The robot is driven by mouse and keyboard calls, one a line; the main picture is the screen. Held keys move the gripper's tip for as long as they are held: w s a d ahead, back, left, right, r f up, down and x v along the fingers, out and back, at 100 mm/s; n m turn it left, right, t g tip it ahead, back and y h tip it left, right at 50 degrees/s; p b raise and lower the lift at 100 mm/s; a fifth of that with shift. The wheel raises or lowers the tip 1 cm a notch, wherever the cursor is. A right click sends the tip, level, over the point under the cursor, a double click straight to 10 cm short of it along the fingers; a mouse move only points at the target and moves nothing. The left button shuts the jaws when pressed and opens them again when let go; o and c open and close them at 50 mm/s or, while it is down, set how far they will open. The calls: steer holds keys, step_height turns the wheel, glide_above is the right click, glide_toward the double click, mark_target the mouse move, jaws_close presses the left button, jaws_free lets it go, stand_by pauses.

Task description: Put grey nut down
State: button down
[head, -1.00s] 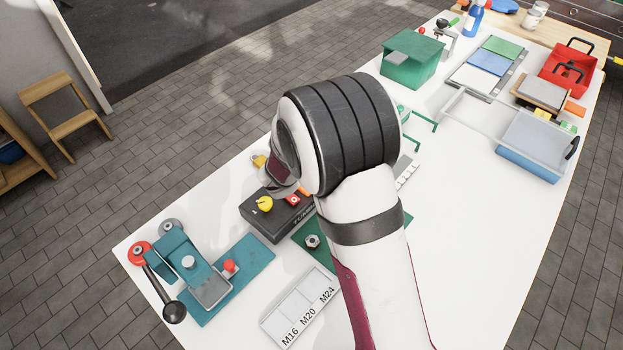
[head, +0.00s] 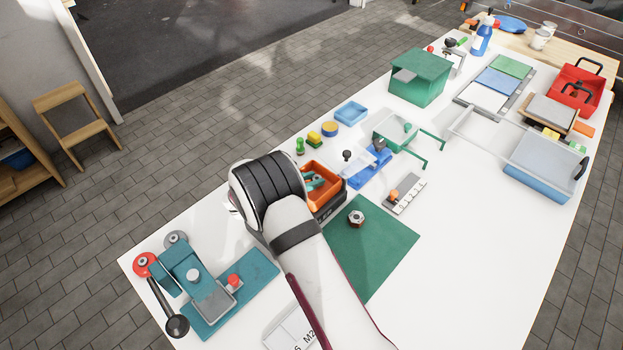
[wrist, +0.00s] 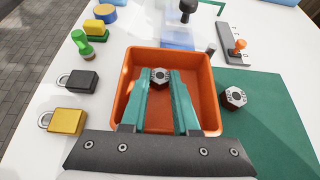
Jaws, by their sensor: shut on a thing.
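My gripper (wrist: 160,80) has teal fingers shut on the grey nut (wrist: 160,74) at their tips, in the wrist view. The fingers and nut are over the orange tray (wrist: 207,98); I cannot tell whether the nut touches its floor. In the head view the orange tray (head: 338,188) is partly hidden by my arm, with the gripper's teal fingers (head: 313,183) showing in it and the held nut not clearly visible. A second hex nut (wrist: 235,97) lies on the green mat (wrist: 262,130), right of the tray; it also shows in the head view (head: 356,216).
A black padlock (wrist: 78,80) and a yellow padlock (wrist: 66,121) lie left of the tray. A green stamp-like piece (wrist: 82,44) stands beyond them. A teal press (head: 200,285) is at the bench's left end. The bench's right front is clear.

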steer(key=shift+f, duration=0.15)
steer(key=c, duration=0.9)
jaws_free()
steer(key=shift+c, duration=0.2)
